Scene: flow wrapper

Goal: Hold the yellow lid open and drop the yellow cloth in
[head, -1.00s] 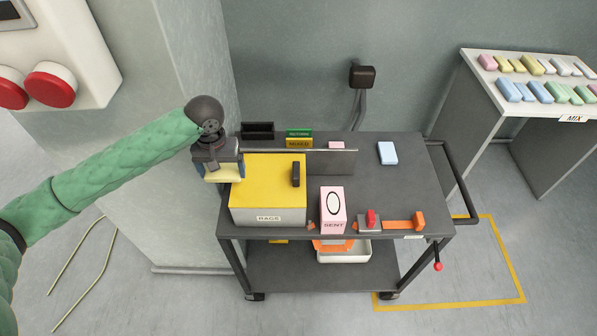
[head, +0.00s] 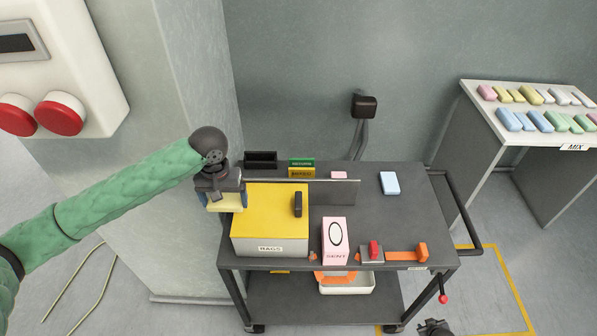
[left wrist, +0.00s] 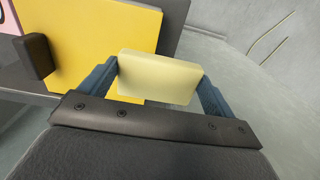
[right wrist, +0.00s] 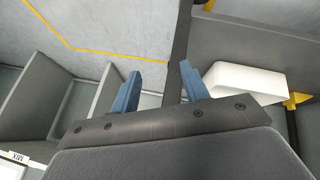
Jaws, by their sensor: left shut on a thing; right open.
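The yellow lid (head: 270,208) lies shut on a pale box (head: 252,246) at the left of the cart top. A black handle (head: 298,204) stands at the lid's right side. My left gripper (head: 225,197) is shut on the pale yellow cloth (head: 220,206), beside the lid's left edge. In the left wrist view the block-shaped cloth (left wrist: 160,76) sits between the blue fingers, with the lid (left wrist: 100,40) beyond. My right gripper (head: 435,328) shows only at the head view's bottom edge; in the right wrist view it is open and empty (right wrist: 158,85).
A pink box (head: 334,240) stands right of the lidded box, beside a red-knobbed block (head: 372,252) and an orange piece (head: 405,255). A low upright panel (head: 335,193) stands behind. A light blue block (head: 389,183) lies at the back right. A white tray (right wrist: 260,82) is on the lower shelf.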

